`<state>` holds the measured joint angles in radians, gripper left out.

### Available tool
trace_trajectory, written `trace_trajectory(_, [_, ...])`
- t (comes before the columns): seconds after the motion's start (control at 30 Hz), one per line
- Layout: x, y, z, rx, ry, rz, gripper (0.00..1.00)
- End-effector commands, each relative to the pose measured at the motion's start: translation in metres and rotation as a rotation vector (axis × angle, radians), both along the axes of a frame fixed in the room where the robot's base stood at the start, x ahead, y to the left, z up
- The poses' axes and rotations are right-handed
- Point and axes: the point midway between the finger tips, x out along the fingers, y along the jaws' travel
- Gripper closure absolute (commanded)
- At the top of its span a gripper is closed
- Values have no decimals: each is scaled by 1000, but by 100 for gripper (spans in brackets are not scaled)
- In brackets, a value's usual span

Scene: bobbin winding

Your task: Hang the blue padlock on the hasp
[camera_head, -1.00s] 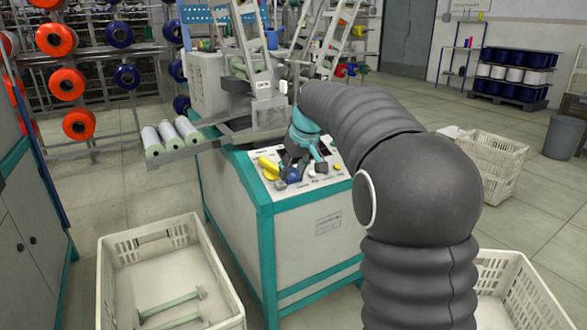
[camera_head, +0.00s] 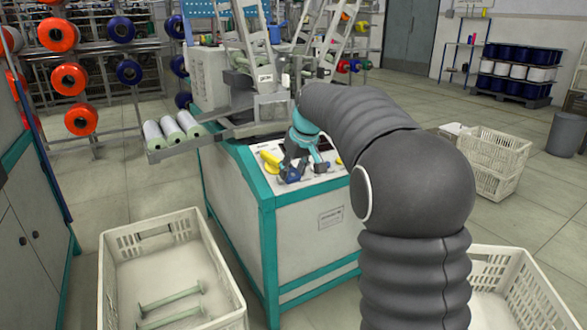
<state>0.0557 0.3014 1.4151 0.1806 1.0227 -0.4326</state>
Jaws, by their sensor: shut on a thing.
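My gripper (camera_head: 303,170), teal and dark, is over the sloping top panel of the grey and teal machine (camera_head: 318,215), pointing down. It is shut on the blue padlock (camera_head: 291,173), which shows as a small dark blue shape low at the fingers, close to the panel. A yellow part (camera_head: 270,161) stands on the panel just left of the padlock. I cannot make out the hasp or the padlock's shackle at this size. I cannot tell whether the padlock touches anything on the panel. My arm and gripper hide much of the panel's right side.
A tray with several white-green bobbins (camera_head: 171,132) juts out left of the panel. A white crate (camera_head: 108,262) with thin rods stands at front left, another crate (camera_head: 538,290) at front right. Ladder-like metal frames (camera_head: 338,35) rise behind the panel.

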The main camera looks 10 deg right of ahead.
Motion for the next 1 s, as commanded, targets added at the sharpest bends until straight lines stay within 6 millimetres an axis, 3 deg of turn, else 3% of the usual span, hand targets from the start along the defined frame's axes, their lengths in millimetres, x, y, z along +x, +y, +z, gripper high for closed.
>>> trace_trajectory(1.0, [6, 2, -14, 0, 0, 0, 100])
